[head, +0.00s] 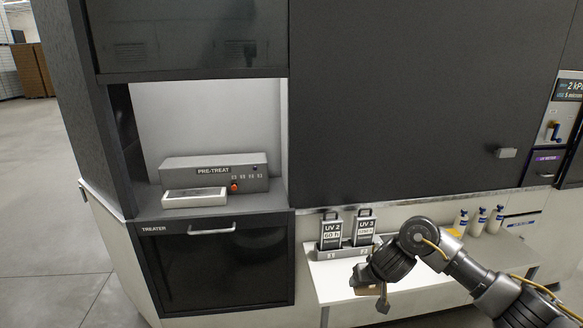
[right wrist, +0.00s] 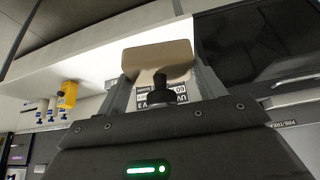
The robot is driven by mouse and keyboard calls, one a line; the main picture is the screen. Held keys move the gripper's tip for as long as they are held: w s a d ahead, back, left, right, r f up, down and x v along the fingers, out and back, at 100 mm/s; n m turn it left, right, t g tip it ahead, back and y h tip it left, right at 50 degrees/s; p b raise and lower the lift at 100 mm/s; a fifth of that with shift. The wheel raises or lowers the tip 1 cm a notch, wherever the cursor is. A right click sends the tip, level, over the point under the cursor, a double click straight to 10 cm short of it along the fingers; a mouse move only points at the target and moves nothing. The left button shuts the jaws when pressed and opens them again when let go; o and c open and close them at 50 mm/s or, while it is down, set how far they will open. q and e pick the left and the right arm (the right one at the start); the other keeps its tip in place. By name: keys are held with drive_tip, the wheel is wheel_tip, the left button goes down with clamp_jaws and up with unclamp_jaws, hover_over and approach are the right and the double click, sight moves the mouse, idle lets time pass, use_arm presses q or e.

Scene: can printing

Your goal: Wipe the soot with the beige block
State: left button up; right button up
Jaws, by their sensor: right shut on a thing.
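My right gripper (head: 376,297) is over the front of the white shelf below the machine, pointing down. It is shut on the beige block (right wrist: 158,58), which lies across between the two fingers in the right wrist view. I cannot make out soot for certain. The PRE-TREAT unit (head: 212,172) sits in the open bay at left, with a pale-topped tray (head: 194,197) in front of it. My left gripper is not in view.
Two UV cartridges (head: 331,232) (head: 364,229) stand in a grey holder on the white shelf (head: 336,291). Several small white bottles (head: 479,221) stand at right. The dark TREATER door (head: 214,264) is closed below the bay. Floor at left is clear.

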wheel_tip(320, 180, up, 6)
drive_tip(key=s+a+r+n+y, duration=0.1)
drive_tip(key=s+a+n+y, duration=0.1)
drive_tip(key=s+n, duration=0.1)
drive_tip(key=s+d+r+n+g+y, duration=0.1)
drive_tip(key=s+n, duration=0.3)
drive_tip(key=s, duration=0.5)
drive_tip(key=s+d+n+g+y, duration=0.2)
drive_tip(key=s+n, duration=0.1)
drive_tip(key=s, duration=0.5)
wheel_tip(320, 180, down, 14)
drive_tip(key=b, duration=1.4)
drive_tip(key=shift+a+f+t+h, duration=0.15)
drive_tip(key=shift+a+t+h, duration=0.15)
drive_tip(key=shift+a, duration=0.15)
drive_tip(key=shift+w, duration=0.1)
